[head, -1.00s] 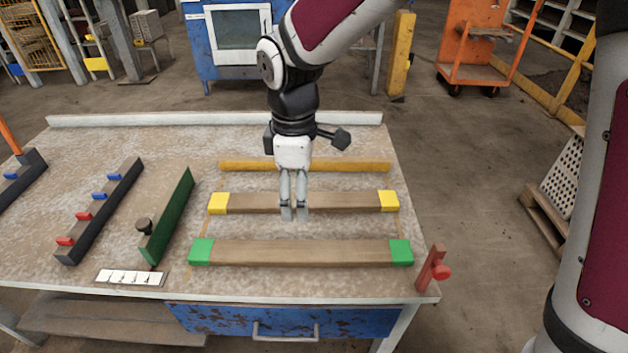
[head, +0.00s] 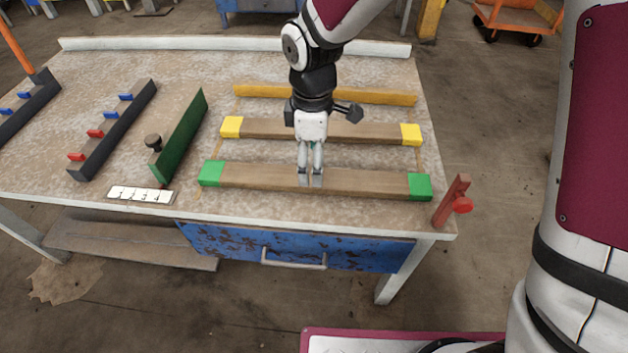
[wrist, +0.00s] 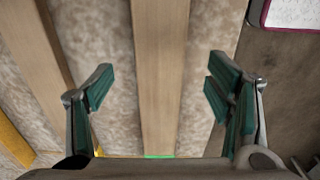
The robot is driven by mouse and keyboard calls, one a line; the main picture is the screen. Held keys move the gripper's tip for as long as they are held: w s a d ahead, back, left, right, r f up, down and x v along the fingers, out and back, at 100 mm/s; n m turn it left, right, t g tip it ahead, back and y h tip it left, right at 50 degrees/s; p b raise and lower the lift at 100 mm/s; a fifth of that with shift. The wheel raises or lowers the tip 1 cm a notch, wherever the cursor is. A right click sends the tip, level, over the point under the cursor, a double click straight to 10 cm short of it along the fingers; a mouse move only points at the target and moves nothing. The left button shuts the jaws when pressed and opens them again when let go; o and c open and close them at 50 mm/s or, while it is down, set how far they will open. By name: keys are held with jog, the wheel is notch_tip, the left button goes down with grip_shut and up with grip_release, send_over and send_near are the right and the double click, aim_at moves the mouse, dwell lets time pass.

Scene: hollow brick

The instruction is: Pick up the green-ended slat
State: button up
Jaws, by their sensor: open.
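The green-ended slat (head: 260,177) is a long brown bar with a green block at each end, lying crosswise near the table's front edge. In the wrist view the slat (wrist: 160,75) runs between my gripper's two fingers, with a bit of green at the bottom. My gripper (head: 311,182) points down over the slat's middle in the head view; in the wrist view my gripper (wrist: 158,88) is open, with a gap on either side of the slat. The exact height of the fingertips above it is hard to tell. The yellow-ended slat (head: 365,131) lies behind it, parallel.
A yellow bar (head: 370,97) lies farther back. A green upright plate (head: 182,135) and dark rails with pegs (head: 118,125) stand left. A numbered strip (head: 140,195) lies at the front. A red post with a knob (head: 453,200) stands at the front right corner.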

notch_tip(320, 180, down, 5)
jog(key=shift+d+r+b, duration=0.1)
jog(key=shift+b, duration=1.1)
jog(key=shift+r, duration=0.1)
jog(key=c, duration=1.5)
